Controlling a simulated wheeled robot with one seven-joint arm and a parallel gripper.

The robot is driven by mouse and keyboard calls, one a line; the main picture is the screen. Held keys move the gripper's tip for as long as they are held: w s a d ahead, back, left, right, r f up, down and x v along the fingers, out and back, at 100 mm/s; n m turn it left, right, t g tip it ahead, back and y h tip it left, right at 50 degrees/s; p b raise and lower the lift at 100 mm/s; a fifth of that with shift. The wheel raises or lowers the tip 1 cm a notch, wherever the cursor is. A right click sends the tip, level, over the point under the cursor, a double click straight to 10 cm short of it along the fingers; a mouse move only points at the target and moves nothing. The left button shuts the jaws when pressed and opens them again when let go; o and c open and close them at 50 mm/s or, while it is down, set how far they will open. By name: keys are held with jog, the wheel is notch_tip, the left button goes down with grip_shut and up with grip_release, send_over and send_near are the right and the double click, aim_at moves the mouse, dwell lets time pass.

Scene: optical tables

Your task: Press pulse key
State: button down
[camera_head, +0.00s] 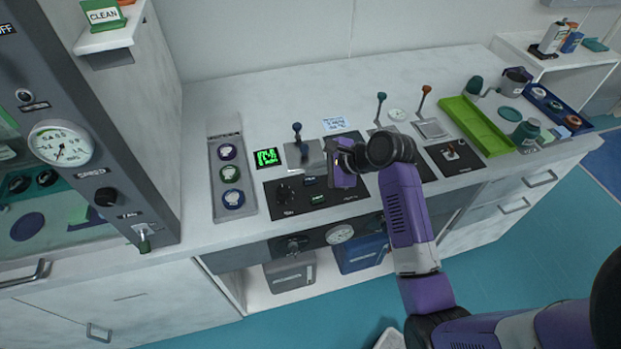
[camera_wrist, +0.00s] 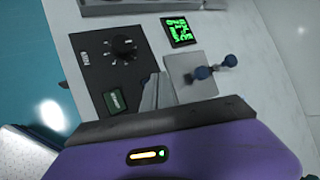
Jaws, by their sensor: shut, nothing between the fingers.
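A black control panel (camera_head: 272,207) on the bench carries a rotary knob (camera_head: 285,192) and small rectangular keys. One key is dark green with light lettering (camera_head: 317,199); it also shows in the wrist view (camera_wrist: 114,101). Another dark key (camera_head: 309,181) sits behind it. I cannot read which is the pulse key. My gripper (camera_head: 333,176) is shut and empty, over the right part of this panel. In the wrist view its grey fingers (camera_wrist: 157,90) point down close to the green key, just right of it; I cannot tell if they touch the panel. My purple wrist hides the panel's right part.
A blue-knobbed lever (camera_head: 297,128) on a grey plate stands behind the panel, beside a green-lit display (camera_head: 267,157). Left is a tray of round coloured-ring items (camera_head: 216,150). Teal and orange levers (camera_head: 381,97) (camera_head: 426,90) and a lime tray (camera_head: 474,125) stand right.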

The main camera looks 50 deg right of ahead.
aim_at(314, 181)
jog(key=shift+f, duration=0.15)
dwell(0.4)
jog(key=shift+f, duration=0.25)
jog(key=shift+f+p, duration=0.3)
jog(key=shift+f, duration=0.15)
dwell(0.7)
jog(key=shift+r, duration=0.2)
jog(key=shift+r+p, duration=0.7)
jog(key=shift+p, duration=0.5)
notch_tip(314, 181, up, 3)
jog(key=p, duration=0.3)
jog(key=shift+r+p, duration=0.75)
jog(key=shift+r, duration=0.25)
